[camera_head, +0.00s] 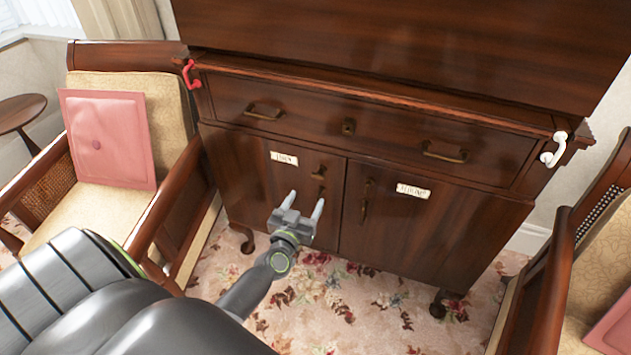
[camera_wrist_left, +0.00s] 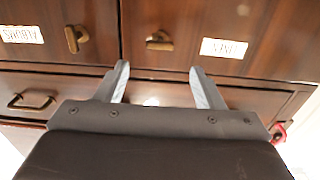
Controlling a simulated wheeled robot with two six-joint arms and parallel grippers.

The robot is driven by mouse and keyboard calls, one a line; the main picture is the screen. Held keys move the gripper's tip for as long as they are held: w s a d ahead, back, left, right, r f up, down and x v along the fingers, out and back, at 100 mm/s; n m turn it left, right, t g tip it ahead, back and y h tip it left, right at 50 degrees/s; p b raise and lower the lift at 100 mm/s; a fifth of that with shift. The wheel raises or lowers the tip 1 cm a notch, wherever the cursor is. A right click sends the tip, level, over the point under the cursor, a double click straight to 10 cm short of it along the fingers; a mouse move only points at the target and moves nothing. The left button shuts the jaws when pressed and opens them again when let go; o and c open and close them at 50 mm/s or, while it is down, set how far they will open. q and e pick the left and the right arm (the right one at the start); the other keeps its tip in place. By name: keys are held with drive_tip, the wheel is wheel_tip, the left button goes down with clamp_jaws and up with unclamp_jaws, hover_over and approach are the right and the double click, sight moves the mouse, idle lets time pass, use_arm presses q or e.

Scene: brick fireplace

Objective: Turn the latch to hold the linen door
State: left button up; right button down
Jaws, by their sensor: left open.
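The linen door (camera_head: 245,170) is the cabinet's left door in the head view and looks closed. Its white label (camera_head: 284,158) also shows upside down in the wrist view (camera_wrist_left: 224,48). A small brass latch (camera_head: 319,173) sits near the door's upper inner edge; a brass fitting on this door shows in the wrist view (camera_wrist_left: 158,41). My left gripper (camera_head: 304,203) is open and empty in front of the linen door, with its fingers pointing at the cabinet. In the wrist view its fingertips (camera_wrist_left: 158,70) are spread below the brass fitting, apart from it. My right gripper is out of view.
The right door (camera_head: 430,220) has its own label and brass handle (camera_head: 365,200). A drawer (camera_head: 370,125) runs above both doors. A red hook (camera_head: 189,75) and white hook (camera_head: 553,150) are at the cabinet's sides. Armchairs (camera_head: 110,200) flank it. Flowered carpet (camera_head: 340,300) lies in front.

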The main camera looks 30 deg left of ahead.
sight(318, 178)
use_arm(q)
drive_tip(key=b+x, duration=0.1)
drive_tip(key=x, duration=0.6)
drive_tip(key=shift+w+f, duration=0.1)
drive_tip(key=shift+w, duration=0.45)
drive_tip(key=shift+w+a, duration=0.15)
drive_tip(key=shift+w, duration=0.05)
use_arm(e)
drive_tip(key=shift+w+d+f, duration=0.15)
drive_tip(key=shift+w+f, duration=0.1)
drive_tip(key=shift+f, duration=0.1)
use_arm(q)
drive_tip(key=shift+c, duration=0.4)
drive_tip(key=c, duration=0.9)
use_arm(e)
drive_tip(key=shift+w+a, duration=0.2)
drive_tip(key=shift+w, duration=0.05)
